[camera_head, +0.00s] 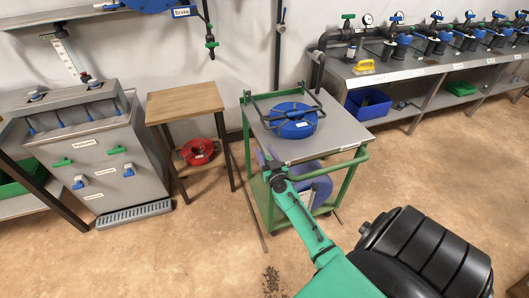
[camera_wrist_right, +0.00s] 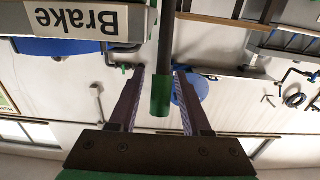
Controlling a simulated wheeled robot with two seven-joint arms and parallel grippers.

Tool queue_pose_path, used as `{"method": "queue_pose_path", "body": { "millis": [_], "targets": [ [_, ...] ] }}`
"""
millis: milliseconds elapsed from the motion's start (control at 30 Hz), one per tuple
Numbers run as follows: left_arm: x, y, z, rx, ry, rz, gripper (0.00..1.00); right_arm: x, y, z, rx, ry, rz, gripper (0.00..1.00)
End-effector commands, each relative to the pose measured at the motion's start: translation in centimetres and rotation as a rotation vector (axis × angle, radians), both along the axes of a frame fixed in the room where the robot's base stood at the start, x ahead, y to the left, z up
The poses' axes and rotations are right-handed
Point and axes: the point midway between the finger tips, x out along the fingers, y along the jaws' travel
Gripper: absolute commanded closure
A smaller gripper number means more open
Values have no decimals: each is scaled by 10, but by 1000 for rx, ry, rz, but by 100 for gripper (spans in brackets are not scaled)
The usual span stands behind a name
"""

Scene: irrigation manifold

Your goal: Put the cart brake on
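The cart (camera_head: 327,158) has a green frame and a grey top, and stands mid-floor. In the right wrist view, which is upside down, a white plate reading "Brake" (camera_wrist_right: 72,18) shows at top left. Beside it a dark lever with a green grip (camera_wrist_right: 161,95) reaches between the fingers of my right gripper (camera_wrist_right: 160,75). The fingers are open, with a gap on each side of the grip. In the head view my right gripper (camera_head: 267,160) is at the cart's near left corner, and the lever cannot be made out there. My left gripper is out of view.
A blue reel (camera_head: 293,121) lies on the cart's top. A wooden-topped stand (camera_head: 185,101) with a red reel (camera_head: 198,151) is close on the left, beside a grey cabinet (camera_head: 95,150). A long bench (camera_head: 400,69) runs along the back right.

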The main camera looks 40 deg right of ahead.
Motion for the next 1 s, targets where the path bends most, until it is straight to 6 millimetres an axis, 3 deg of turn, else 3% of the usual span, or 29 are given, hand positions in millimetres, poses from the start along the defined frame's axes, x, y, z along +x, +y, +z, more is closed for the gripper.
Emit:
{"method": "queue_pose_path", "body": {
  "millis": [33, 100, 1000],
  "targets": [
    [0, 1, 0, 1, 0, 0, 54, 0, 0, 0, 0, 0, 0, 74],
    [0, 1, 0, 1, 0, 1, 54, 0, 0, 0, 0, 0, 0, 100],
    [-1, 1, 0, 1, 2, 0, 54, -1, 1, -1, 2, 2, 1, 100]
  ]
}}
